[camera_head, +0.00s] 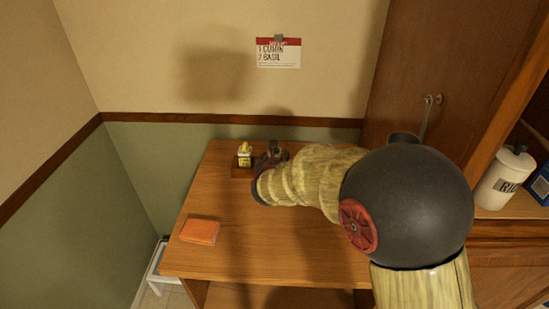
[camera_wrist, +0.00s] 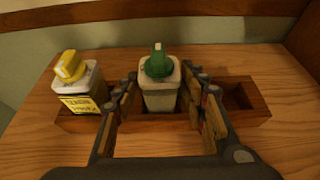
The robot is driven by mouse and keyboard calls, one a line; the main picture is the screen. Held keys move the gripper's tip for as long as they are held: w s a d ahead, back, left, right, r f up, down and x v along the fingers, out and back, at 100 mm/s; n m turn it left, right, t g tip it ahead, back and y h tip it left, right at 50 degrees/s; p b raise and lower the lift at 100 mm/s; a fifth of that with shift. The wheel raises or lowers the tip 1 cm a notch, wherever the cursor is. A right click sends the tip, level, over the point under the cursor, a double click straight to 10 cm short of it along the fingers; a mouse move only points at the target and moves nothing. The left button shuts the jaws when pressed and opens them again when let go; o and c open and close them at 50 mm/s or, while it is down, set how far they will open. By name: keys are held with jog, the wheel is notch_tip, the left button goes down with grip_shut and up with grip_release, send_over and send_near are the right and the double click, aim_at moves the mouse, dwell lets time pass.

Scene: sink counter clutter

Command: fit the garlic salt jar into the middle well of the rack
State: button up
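The wooden rack (camera_wrist: 255,118) lies across the wrist view; it also shows at the back of the counter in the head view (camera_head: 238,172). A pale jar with a green cap (camera_wrist: 160,92), likely the garlic salt jar, is upright at the middle well. I cannot read a label on it or tell how deep its base sits. My gripper (camera_wrist: 160,82) has one finger on each side of this jar, with narrow gaps showing, so it looks open. In the head view my gripper (camera_head: 271,156) is beside the rack and hides the green-capped jar.
A yellow-capped jar with a yellow label (camera_wrist: 82,92) stands in the rack's left well. The right well (camera_wrist: 238,96) is empty. An orange block (camera_head: 200,231) lies at the counter's front left. A note (camera_head: 279,55) hangs on the wall behind.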

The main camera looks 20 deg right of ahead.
jog(key=shift+o, duration=1.2)
jog(key=shift+r, duration=0.1)
jog(key=shift+s+a+r+p, duration=0.1)
jog(key=shift+s+r+p, duration=0.1)
jog(key=shift+p, duration=0.1)
jog(key=p+v, duration=0.3)
jog(key=v, duration=0.8)
jog(key=s+d+r+m+g+h, duration=0.2)
jog(key=s+d+r+m+g, duration=0.1)
jog(key=s+d+m, duration=0.5)
jog(key=s+d+r+m+g+h, duration=0.1)
jog(key=s+d+r+m+g, duration=0.15)
jog(key=s+d+m, duration=0.45)
jog(key=s+a+m+y, duration=0.3)
jog(key=s+a+m, duration=0.3)
jog(key=s+m, duration=0.2)
jog(key=s+a+m+g+y, duration=0.1)
jog(key=s+a+m+y, duration=0.3)
jog(key=s+m, duration=0.4)
jog(key=shift+a+r+m, duration=0.25)
jog(key=shift+a+m, duration=0.45)
jog(key=shift+a, duration=0.2)
